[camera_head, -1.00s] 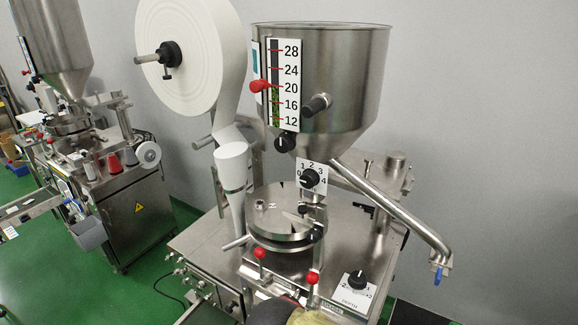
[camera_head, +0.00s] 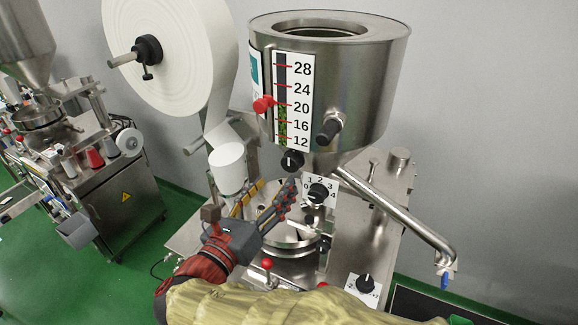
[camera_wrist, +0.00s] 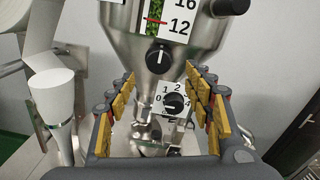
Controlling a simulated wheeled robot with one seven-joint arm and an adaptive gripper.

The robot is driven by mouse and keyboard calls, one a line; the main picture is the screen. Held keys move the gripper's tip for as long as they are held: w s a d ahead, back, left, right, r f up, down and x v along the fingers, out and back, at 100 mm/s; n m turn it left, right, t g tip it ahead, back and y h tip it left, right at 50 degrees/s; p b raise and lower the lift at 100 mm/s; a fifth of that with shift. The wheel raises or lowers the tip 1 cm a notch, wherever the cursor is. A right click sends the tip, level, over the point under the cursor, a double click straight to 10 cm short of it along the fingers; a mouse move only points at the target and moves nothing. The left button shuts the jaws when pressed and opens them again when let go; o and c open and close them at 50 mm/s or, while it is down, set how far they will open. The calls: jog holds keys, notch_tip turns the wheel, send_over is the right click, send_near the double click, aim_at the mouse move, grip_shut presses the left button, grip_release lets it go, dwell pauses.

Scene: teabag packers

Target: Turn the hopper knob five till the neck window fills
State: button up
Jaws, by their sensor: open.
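The steel hopper (camera_head: 365,95) carries a gauge (camera_head: 307,95) marked 12 to 28, with green filling up to about 20. A plain black knob (camera_head: 291,160) sits on the hopper just below the gauge; its white mark looks near vertical in the wrist view (camera_wrist: 159,55). Below it, a black dial knob (camera_head: 318,193) sits on a white plate numbered 0 to 4, also in the wrist view (camera_wrist: 173,103). I cannot make out the neck window clearly. My gripper (camera_head: 266,196) is open and empty, below and left of the plain knob. In the wrist view both knobs show between the fingers, apart from them.
A paper roll (camera_head: 170,50) and white cone (camera_head: 228,165) stand left. A slanted steel tube (camera_head: 400,215) runs down right. Another knob (camera_head: 366,284) is low right.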

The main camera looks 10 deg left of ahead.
aim_at(289, 167)
jog(key=p+x, duration=0.1)
jog(key=x, duration=0.6)
jog(key=shift+w+f, duration=0.1)
jog(key=shift+w, duration=0.3)
jog(key=shift+c, duration=0.2)
jog(key=c, duration=1.1)
